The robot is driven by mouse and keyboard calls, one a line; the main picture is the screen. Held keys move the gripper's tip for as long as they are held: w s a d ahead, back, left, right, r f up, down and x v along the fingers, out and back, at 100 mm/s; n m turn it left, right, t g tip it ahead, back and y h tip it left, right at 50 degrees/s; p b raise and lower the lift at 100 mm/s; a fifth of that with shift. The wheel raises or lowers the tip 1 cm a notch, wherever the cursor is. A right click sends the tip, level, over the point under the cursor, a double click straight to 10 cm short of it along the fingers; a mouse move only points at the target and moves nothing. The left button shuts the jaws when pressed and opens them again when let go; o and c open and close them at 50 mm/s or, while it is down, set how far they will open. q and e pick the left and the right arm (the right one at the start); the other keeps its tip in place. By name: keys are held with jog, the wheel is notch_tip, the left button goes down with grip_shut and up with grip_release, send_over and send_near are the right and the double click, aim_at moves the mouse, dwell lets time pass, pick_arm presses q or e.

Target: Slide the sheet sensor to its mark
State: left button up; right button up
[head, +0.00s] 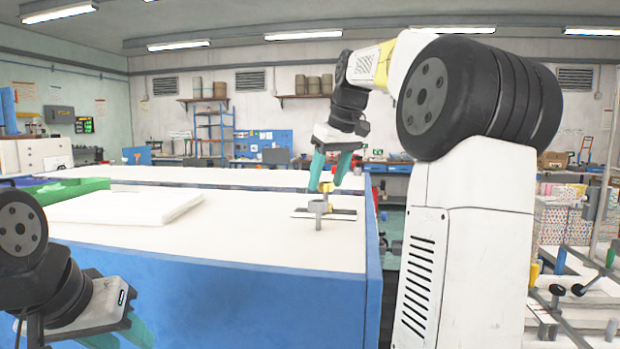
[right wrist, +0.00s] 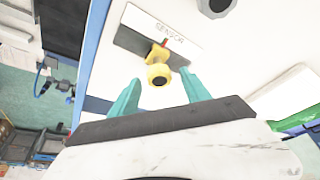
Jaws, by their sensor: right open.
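The sheet sensor (head: 326,187) is a small yellow piece with a dark round centre, and it also shows in the right wrist view (right wrist: 160,74). It sits at a dark slotted plate (right wrist: 140,42) with a white strip lettered "SENSOR" on the table. A small red mark (right wrist: 166,41) shows at the plate beside the sensor. My right gripper (head: 326,182) points down over the sensor with its teal fingers apart. In the right wrist view the sensor lies between the fingertips; contact cannot be told. My left gripper (head: 120,336) is low at the left, its fingertips cut off by the frame.
A grey post (head: 318,212) with a round head stands beside the plate, close to my right fingers. A white slab (head: 125,205) and a green tray (head: 75,189) lie to the left on the white-topped blue table (head: 240,252). The tabletop between slab and post is clear.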

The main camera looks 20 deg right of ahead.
jog(key=v, duration=0.7)
jog(key=shift+r, duration=0.4)
jog(key=shift+s+d, duration=0.1)
jog(key=shift+s, duration=0.1)
